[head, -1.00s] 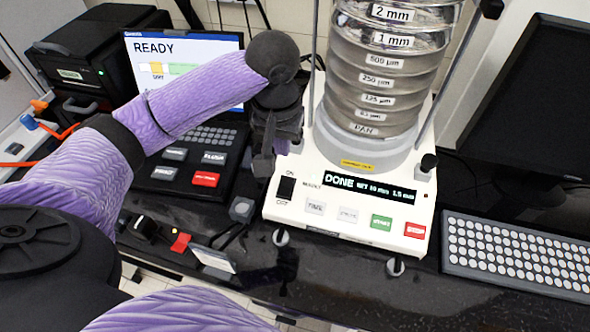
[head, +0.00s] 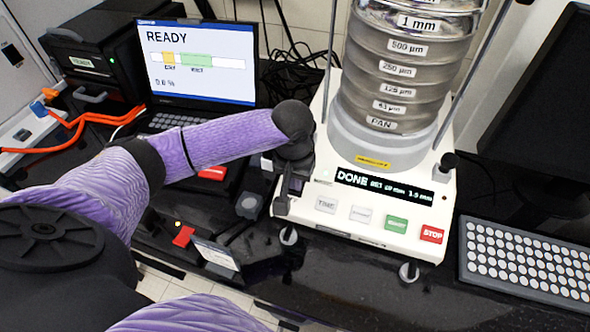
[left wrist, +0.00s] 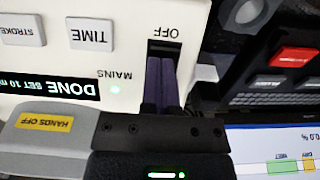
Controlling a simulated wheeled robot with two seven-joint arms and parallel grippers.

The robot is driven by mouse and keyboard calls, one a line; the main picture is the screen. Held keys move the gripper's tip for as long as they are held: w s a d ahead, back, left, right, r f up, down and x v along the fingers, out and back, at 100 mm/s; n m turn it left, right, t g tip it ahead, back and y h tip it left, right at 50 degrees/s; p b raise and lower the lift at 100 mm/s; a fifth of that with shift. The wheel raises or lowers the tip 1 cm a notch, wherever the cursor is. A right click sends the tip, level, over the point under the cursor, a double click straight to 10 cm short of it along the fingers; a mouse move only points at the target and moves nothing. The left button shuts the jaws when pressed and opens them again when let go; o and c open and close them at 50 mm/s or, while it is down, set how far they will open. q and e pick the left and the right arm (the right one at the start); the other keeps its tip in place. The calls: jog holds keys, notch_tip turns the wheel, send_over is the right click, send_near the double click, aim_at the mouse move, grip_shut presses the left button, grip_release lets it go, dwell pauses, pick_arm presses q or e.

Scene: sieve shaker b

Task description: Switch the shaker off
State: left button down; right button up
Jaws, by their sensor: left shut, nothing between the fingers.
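The sieve shaker (head: 385,225) is a white unit with a stack of sieves (head: 405,70) on top. Its display (head: 384,187) reads DONE and is lit. In the left wrist view, upside down, the black mains switch (left wrist: 165,46) sits between the OFF and MAINS labels, and a green lamp (left wrist: 115,90) glows beside MAINS. My left gripper (head: 294,187) is shut and empty at the panel's left end, covering the switch in the head view. Its purple fingers (left wrist: 160,82) overlap the switch in the wrist view; I cannot tell whether they touch it. My right gripper is out of view.
TIME, START and STOP buttons (head: 431,234) line the shaker's front. A laptop-like unit showing READY (head: 195,62) stands to the left. A small card (head: 215,254) stands near the front edge.

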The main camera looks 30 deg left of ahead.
pick_arm(q)
jog(key=shift+f, duration=0.3)
jog(key=shift+p, duration=0.35)
jog(key=shift+w, duration=0.1)
jog(key=shift+w+a+r+p, duration=0.15)
jog(key=shift+w+r+p, duration=0.2)
jog(key=shift+w, duration=0.3)
